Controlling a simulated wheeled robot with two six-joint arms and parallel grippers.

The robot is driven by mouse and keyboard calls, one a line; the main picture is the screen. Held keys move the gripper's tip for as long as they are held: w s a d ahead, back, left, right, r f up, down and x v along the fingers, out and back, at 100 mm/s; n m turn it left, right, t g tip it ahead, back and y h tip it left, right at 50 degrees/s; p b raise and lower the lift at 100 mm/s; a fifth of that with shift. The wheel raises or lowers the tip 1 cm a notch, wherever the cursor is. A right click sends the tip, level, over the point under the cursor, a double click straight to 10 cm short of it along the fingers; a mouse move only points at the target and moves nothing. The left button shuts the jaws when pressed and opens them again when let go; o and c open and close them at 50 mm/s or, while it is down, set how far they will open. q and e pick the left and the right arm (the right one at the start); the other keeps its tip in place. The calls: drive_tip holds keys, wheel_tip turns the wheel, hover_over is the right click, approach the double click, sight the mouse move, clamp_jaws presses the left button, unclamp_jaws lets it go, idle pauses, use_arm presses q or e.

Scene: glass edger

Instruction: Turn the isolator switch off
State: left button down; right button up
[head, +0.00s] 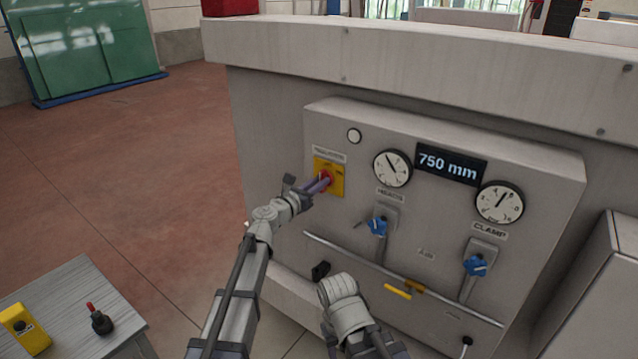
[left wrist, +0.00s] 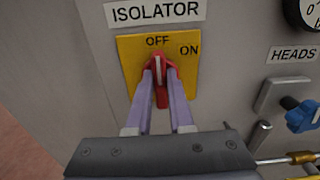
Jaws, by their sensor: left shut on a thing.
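The isolator switch (head: 325,178) is a red handle on a yellow plate (left wrist: 128,48) at the left of the grey machine panel. In the left wrist view the red handle (left wrist: 161,97) stands about upright, with its top just under the word OFF; ON is to its upper right. My left gripper (head: 322,183) is shut on the red handle, its two purple fingers on either side of it, as the left wrist view (left wrist: 161,80) also shows. The fingers hide parts of the handle.
Right of the switch are two dials (head: 392,168), a 750 mm display (head: 448,165) and blue valve handles (head: 377,226). A rail (head: 345,252) with a yellow lever (head: 397,291) runs below. A side table (head: 62,290) stands lower left. Floor at left is clear.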

use_arm(q)
drive_tip(key=c, duration=0.8)
unclamp_jaws()
drive_tip(key=v, duration=0.8)
drive_tip(key=shift+d, duration=0.1)
